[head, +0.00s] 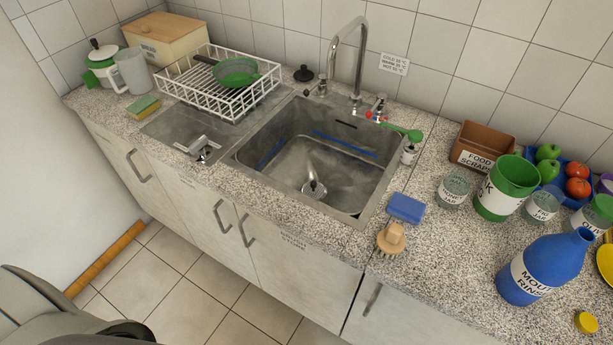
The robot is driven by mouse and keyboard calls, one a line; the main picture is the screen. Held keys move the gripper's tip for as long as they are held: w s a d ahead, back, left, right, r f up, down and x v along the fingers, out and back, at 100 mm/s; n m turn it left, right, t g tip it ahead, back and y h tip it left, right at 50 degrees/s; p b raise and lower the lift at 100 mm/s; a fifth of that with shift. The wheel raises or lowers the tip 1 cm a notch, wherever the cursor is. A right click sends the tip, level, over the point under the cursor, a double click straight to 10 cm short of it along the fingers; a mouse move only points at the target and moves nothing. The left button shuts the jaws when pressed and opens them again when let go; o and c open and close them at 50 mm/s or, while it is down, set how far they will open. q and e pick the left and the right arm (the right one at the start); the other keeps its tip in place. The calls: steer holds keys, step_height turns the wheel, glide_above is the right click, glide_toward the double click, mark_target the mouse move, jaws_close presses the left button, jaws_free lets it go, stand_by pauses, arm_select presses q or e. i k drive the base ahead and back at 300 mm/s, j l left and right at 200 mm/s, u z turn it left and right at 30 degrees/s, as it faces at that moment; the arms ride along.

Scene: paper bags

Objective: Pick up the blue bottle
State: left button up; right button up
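The blue bottle (562,250) stands upright on the speckled counter at the lower right in the head view. It has a narrow neck and a white label that reads roughly "MOUTH RINSE". A loose yellow cap (586,322) lies on the counter to its front right. Neither of my grippers shows in this view, and nothing is touching the bottle.
Green-and-white jug (512,175), glass jars (454,187) and a blue tray of fruit stand behind the bottle. A yellow item (606,262) is close on its right. A brush (391,238) and blue sponge (406,208) lie left, beside the sink (250,150). Counter left of the bottle is clear.

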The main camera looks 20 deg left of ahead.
mark_target(550, 261)
steer(key=z, duration=1.2)
steer(key=l+u, duration=0.1)
steer(key=l, duration=0.3)
steer(key=i+l+u, duration=0.15)
steer(key=l, duration=0.25)
